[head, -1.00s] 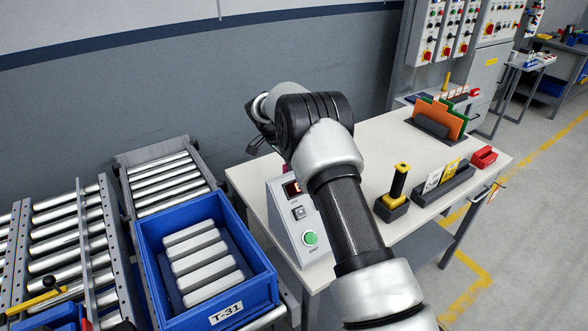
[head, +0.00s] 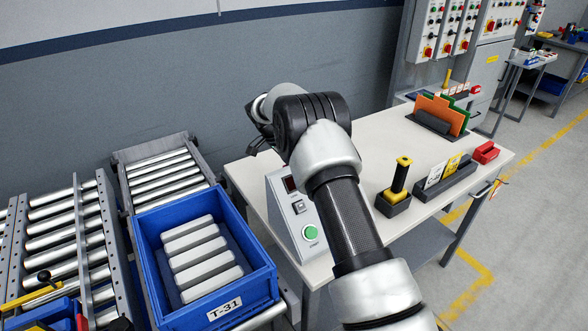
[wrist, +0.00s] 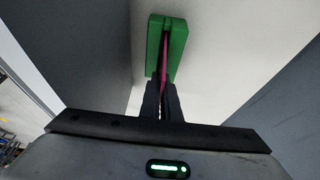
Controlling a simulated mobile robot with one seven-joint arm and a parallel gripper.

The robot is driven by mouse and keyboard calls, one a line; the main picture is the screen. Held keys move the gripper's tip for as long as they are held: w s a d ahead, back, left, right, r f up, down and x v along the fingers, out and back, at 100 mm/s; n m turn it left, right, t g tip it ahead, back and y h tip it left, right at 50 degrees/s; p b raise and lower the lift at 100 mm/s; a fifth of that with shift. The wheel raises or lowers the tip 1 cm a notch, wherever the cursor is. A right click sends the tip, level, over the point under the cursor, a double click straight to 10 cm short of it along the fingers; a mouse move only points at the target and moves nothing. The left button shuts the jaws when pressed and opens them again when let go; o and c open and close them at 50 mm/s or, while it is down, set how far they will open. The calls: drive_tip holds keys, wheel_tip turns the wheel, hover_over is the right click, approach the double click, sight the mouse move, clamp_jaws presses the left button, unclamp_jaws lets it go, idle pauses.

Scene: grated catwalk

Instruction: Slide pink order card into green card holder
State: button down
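In the wrist view, the green card holder (wrist: 156,42) is a narrow block with a slot, on the pale tabletop. The pink order card (wrist: 165,58) shows edge-on as a thin strip. In the head view my gripper (head: 260,138) is at the table's back left, partly behind my arm. The card and holder are hidden there.
On the table (head: 385,150) stand a control box with a green button (head: 310,232), a yellow-topped handle in a dark base (head: 399,182), a dark card stand (head: 445,183), a red object (head: 485,152) and an orange panel rack (head: 440,113). A blue crate (head: 155,279) is at left.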

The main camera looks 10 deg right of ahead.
drive_tip(key=shift+f+b, duration=0.5)
drive_tip(key=shift+f, duration=0.25)
drive_tip(key=c, duration=1.5)
unclamp_jaws()
drive_tip(key=shift+c, duration=0.2)
drive_tip(key=shift+r, duration=0.2)
drive_tip(key=shift+r+p, duration=1.45)
drive_tip(key=shift+r, duration=2.4)
